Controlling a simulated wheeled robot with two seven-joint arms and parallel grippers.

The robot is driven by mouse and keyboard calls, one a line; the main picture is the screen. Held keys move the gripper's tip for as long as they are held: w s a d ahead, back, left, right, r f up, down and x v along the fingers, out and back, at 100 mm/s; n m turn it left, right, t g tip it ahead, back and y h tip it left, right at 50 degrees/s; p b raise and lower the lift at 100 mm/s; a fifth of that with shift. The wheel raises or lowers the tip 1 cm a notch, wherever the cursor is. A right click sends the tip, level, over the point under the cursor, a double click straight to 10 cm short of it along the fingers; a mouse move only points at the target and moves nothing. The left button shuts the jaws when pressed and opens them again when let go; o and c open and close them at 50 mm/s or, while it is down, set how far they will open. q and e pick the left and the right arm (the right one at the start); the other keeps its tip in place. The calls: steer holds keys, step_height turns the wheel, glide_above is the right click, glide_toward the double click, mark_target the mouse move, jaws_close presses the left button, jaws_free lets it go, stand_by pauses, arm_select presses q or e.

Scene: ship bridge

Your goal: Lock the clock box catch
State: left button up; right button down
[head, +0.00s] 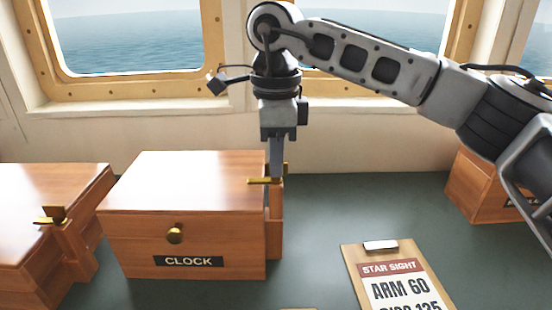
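The clock box (185,215) is a wooden box with a brass knob and a black "CLOCK" label on its front. Its brass catch (258,181) is at the right edge of the lid, above a wooden post on the box's right side. The brass bar lies sideways, its left end over the lid edge. My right gripper (276,172) points straight down at the catch, with its fingertips at the brass. The fingers overlap in this view and hide part of the catch, so I cannot tell whether they grip it. My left gripper is not in view.
Another wooden box (40,192) with a similar brass catch (52,215) stands close on the left. A third box (478,185) is at the right, partly behind my arm. A clipboard (350,262) lies at front right. The dark green top (365,205) is clear between them.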

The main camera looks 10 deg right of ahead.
steer(key=shift+r+m, duration=0.2)
steer(key=shift+m, duration=0.2)
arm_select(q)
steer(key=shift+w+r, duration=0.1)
arm_select(e)
steer(key=c, duration=1.6)
jaws_free()
steer(key=shift+f, duration=0.1)
arm_select(q)
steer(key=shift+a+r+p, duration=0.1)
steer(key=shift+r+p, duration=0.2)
steer(key=shift+p, duration=0.7)
arm_select(e)
step_height(320, 180, up, 16)
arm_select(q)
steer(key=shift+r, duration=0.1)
